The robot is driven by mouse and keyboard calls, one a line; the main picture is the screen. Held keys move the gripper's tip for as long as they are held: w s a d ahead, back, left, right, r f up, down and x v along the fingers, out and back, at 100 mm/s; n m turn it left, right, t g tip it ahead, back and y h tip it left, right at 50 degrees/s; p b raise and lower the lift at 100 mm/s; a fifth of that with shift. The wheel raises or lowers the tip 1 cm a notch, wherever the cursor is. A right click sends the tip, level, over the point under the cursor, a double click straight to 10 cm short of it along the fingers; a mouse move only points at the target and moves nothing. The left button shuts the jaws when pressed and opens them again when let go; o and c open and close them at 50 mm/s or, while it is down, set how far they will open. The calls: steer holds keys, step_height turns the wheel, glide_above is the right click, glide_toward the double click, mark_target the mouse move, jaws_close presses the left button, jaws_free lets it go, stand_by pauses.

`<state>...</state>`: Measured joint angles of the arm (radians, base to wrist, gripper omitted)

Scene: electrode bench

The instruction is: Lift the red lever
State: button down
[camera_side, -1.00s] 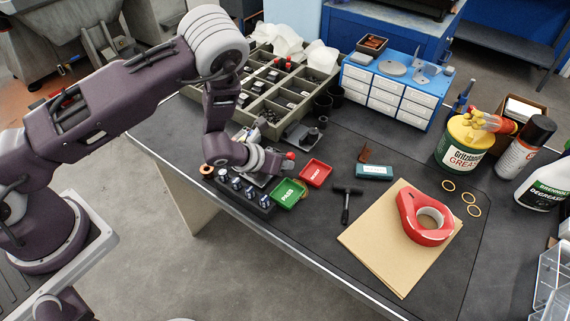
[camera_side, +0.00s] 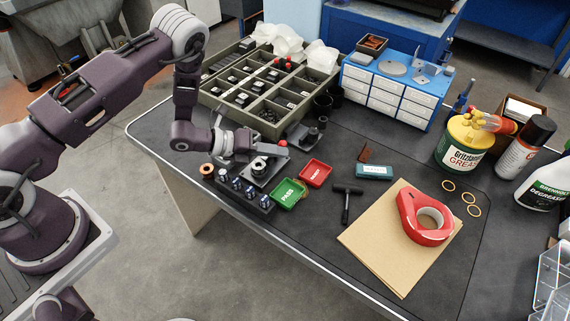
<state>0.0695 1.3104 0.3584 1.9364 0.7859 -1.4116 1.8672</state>
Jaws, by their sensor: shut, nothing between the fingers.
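The red lever's red knob (camera_side: 283,143) shows just right of my gripper, at the end of a dark bar, above a small metal fixture (camera_side: 259,167) on the bench. My gripper (camera_side: 250,143) reaches in from the left, lying nearly level over the back of the fixture. Its fingers are shut with nothing held. The fingertips are small here and merge with the dark bar, so I cannot tell whether they touch the lever. The top of the fixture, with a round metal part, is in plain view.
A black holder (camera_side: 245,190) with several small parts stands in front of the fixture. A green tray (camera_side: 289,193) and a red tray (camera_side: 315,173) lie to the right. A divided parts bin (camera_side: 222,100) stands behind. A black T-handled tool (camera_side: 346,203) lies further right.

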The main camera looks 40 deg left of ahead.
mark_target(279, 145)
steer(key=a+n+h, duration=0.1)
steer(key=a+n+t+h, duration=0.1)
steer(key=h, duration=0.1)
steer(key=shift+a+r, duration=0.15)
steer(key=shift+r, duration=0.25)
steer(key=shift+a, duration=0.3)
stand_by(0.4)
steer(key=v, duration=1)
steer(key=shift+f, duration=0.25)
steer(key=shift+a, duration=0.1)
